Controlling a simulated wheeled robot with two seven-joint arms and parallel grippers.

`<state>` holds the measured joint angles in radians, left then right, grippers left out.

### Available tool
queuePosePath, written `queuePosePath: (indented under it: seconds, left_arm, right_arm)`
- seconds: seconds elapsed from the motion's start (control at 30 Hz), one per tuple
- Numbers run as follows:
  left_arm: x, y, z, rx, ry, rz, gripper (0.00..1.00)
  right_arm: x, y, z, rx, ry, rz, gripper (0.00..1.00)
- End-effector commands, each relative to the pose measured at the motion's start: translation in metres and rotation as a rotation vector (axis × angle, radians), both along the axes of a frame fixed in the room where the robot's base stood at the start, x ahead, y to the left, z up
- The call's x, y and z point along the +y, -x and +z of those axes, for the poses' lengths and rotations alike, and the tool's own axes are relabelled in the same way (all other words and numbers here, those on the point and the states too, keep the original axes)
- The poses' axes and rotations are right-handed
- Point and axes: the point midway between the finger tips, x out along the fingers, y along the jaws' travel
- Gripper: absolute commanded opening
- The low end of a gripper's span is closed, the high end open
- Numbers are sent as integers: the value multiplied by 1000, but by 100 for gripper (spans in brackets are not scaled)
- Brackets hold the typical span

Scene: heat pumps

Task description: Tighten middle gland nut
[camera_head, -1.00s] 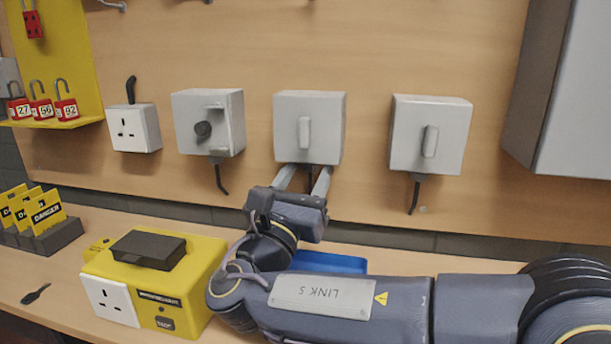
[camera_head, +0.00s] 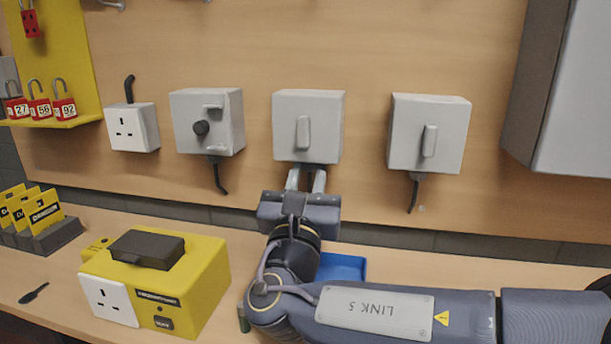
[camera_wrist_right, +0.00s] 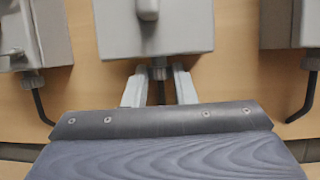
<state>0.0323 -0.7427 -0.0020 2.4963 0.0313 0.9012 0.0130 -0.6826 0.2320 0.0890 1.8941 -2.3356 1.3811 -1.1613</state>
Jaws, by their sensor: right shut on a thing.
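The middle grey isolator box (camera_head: 307,122) hangs on the wooden wall board. Its gland nut (camera_wrist_right: 158,72) shows under the box in the right wrist view, with a dark cable (camera_wrist_right: 160,94) hanging below it. My right gripper (camera_head: 306,176) reaches up from below, one finger on each side of the nut, and is shut on it. In the right wrist view the fingertips (camera_wrist_right: 159,76) are just under the box's lower face. In the head view the fingers mostly hide the nut. My left gripper is not in view.
Similar boxes with glands and cables hang to the left (camera_head: 208,122) and right (camera_head: 429,134). A yellow box (camera_head: 205,275) and a blue tray (camera_head: 342,267) are on the bench near my right arm. A grey cabinet (camera_head: 575,95) juts out at upper right.

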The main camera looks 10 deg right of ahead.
Motion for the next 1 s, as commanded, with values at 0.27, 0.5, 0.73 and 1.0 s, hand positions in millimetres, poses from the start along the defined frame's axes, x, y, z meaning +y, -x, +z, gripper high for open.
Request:
queuePosePath:
  seconds: [0.27,0.5,0.73,1.0]
  left_arm:
    - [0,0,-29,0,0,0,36]
    - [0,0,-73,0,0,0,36]
    - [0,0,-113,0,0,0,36]
    - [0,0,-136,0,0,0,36]
  right_arm:
    - [-9,2,-6,-3,-2,254,1]
    - [-13,2,-10,-5,-2,452,1]
    - [-14,1,-9,-3,-1,579,1]
    - [-15,0,-5,1,-1,658,1]
